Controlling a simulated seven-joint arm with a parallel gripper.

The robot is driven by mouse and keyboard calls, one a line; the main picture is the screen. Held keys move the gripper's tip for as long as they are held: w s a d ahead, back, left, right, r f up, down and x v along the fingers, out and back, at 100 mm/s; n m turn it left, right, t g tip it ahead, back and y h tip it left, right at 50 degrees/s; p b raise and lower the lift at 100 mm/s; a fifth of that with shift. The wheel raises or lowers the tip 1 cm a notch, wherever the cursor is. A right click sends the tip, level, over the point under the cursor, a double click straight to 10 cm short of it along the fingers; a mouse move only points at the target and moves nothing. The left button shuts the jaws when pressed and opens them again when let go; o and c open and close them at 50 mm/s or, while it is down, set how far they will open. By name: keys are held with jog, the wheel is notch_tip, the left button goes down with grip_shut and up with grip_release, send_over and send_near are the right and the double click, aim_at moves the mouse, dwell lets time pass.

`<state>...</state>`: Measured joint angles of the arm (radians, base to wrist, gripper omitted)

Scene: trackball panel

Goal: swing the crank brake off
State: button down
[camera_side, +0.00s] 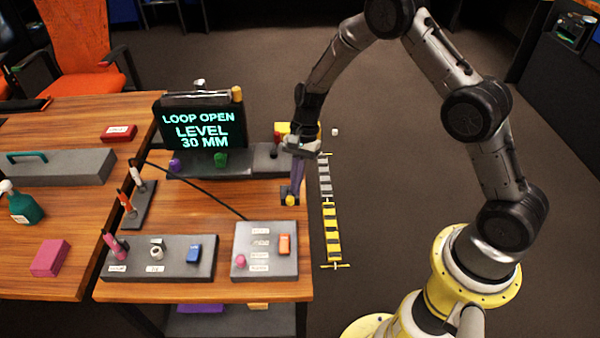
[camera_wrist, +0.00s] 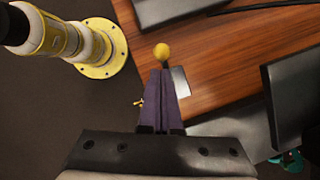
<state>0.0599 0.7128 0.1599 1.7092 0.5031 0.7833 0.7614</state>
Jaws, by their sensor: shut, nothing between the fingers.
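My gripper (camera_side: 294,188) points down at the right edge of the wooden table, its purple fingers shut and empty. In the wrist view the gripper (camera_wrist: 162,73) shows its fingertips together, just short of a yellow ball knob (camera_wrist: 162,50). In the side view this yellow knob (camera_side: 290,201) sits just below the fingertips, by a small dark plate. I cannot tell whether the fingers touch it. No readable label marks the crank brake, so I cannot tell for certain whether this knob belongs to it.
A screen (camera_side: 203,125) reads "LOOP OPEN LEVEL 30 MM". A grey panel (camera_side: 270,262) with pink and orange controls lies in front; another grey panel (camera_side: 215,255) is left of it. A black cable (camera_side: 195,185) crosses the tabletop. A striped strip (camera_side: 331,215) runs beside the table's right edge.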

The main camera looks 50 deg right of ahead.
jog(key=shift+a, duration=0.15)
dwell(0.4)
jog(key=shift+m+t, duration=0.3)
jog(key=shift+m, duration=0.5)
jog(key=shift+a+m+t, duration=0.2)
jog(key=shift+m+t, duration=0.3)
jog(key=shift+m, duration=0.6)
